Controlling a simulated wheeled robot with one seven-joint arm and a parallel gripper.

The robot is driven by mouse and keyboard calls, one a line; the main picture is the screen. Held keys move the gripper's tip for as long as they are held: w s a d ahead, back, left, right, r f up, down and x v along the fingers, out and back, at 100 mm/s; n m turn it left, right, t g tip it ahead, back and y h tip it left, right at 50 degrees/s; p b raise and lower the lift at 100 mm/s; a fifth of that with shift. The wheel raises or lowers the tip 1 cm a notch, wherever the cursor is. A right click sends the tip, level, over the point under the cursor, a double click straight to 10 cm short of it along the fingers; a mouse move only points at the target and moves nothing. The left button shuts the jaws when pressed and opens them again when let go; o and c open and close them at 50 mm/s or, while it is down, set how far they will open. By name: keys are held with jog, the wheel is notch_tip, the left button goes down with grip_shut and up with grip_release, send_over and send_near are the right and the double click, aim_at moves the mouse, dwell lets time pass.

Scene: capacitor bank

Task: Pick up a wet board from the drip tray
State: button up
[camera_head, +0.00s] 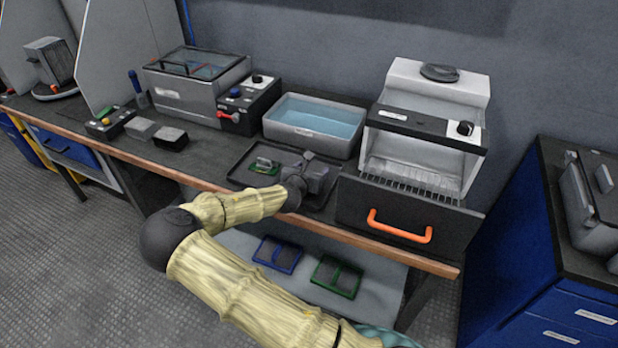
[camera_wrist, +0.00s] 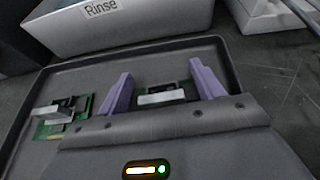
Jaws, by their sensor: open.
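The dark drip tray (camera_head: 240,174) lies on the bench in front of the rinse tub, and its raised rim shows in the wrist view (camera_wrist: 150,50). A green board (camera_head: 264,168) with a pale part on it lies in the tray's left part; it also shows in the wrist view (camera_wrist: 52,128). A second green board (camera_wrist: 161,96) with a light block lies in the tray between the fingers in the wrist view. My gripper (camera_wrist: 160,74) is open, its two purple fingers on either side of that board. In the head view my gripper (camera_head: 308,172) hides the second board.
The Rinse tub (camera_head: 308,132) of water stands right behind the tray. A white dryer-like unit (camera_head: 425,145) with an open dark front and orange handle (camera_head: 400,228) stands at the right. Blue (camera_head: 278,254) and green (camera_head: 336,277) frames lie on the shelf below.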

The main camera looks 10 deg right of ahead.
jog(key=c, duration=1.1)
jog(key=shift+o, duration=0.2)
notch_tip(320, 180, up, 10)
jog(key=p, duration=0.1)
jog(key=shift+p, duration=0.4)
